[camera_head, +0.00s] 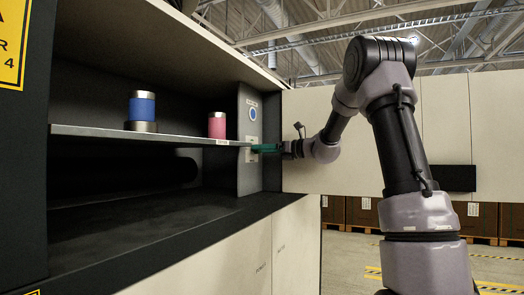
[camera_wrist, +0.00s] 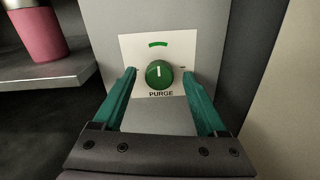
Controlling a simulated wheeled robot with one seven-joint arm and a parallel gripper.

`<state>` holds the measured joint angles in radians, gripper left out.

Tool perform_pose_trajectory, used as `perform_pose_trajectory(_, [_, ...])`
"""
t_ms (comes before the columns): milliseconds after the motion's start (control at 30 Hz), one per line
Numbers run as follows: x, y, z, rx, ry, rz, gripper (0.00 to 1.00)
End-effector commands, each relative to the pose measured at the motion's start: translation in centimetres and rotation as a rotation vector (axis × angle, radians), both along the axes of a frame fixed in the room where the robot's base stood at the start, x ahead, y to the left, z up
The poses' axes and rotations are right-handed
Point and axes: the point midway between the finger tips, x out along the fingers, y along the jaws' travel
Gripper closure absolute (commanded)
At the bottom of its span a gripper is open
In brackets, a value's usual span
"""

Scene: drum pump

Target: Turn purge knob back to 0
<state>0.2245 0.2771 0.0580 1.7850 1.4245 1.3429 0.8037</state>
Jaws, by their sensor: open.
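The purge knob (camera_wrist: 159,74) is a round green knob with a white pointer line, on a white plate (camera_wrist: 127,48) marked PURGE. In the wrist view its line points up, toward a green arc above it. In the head view the knob is hidden behind or too small beside my gripper (camera_head: 266,148), which is at the grey panel (camera_head: 250,175). My gripper (camera_wrist: 160,95) is open in the wrist view, with one green finger to the left and one to the right of the knob. The fingers appear apart from the knob; exact depth is hard to tell.
A blue button (camera_head: 253,114) is higher on the panel. A shelf (camera_head: 180,138) left of the panel carries a blue canister (camera_head: 142,105) and a pink canister (camera_head: 217,125), which also shows in the wrist view (camera_wrist: 38,35). A light wall (camera_wrist: 275,120) stands close on the right.

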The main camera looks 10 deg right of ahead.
Motion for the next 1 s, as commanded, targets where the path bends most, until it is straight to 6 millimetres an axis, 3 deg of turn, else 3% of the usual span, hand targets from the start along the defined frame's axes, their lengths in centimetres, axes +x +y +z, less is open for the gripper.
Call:
perform_pose_trajectory(367, [0.42, 0.58, -0.01, 0.0, 0.0, 0.0, 0.26])
perform_pose_trajectory(567, [0.41, 0.55, -0.01, 0.0, 0.0, 0.0, 0.98])
perform_pose_trajectory(1000, [0.39, 0.54, -0.01, -0.048, -0.062, 0.0, 1.0])
